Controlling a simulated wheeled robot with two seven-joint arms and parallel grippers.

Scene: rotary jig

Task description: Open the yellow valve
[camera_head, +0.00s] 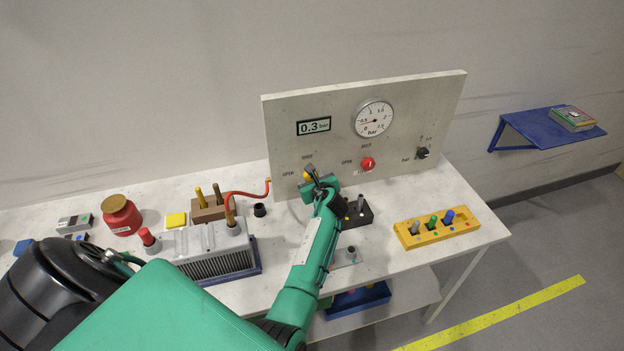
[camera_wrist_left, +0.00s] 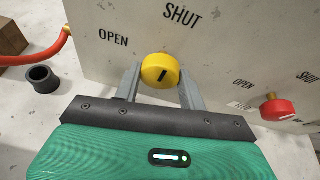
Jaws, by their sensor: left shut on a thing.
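The yellow valve (camera_head: 307,176) is a round knob at the lower left of the upright grey panel (camera_head: 290,130). In the left wrist view the yellow valve (camera_wrist_left: 160,69) sits between the two fingers of my left gripper (camera_wrist_left: 161,84), which is shut on it. The knob's short black mark tilts up and right, toward the SHUT label (camera_wrist_left: 182,14). The OPEN label (camera_wrist_left: 113,39) is to the knob's left. In the head view my left gripper (camera_head: 318,182) partly hides the knob. My right gripper is not in view.
A red knob (camera_head: 367,163) and a black knob (camera_head: 422,153) are to the right on the panel. The display (camera_head: 313,125) reads 0.3 bar, above the valve. A red hose (camera_head: 250,194), a finned grey block (camera_head: 205,250) and a yellow peg holder (camera_head: 408,236) are on the table.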

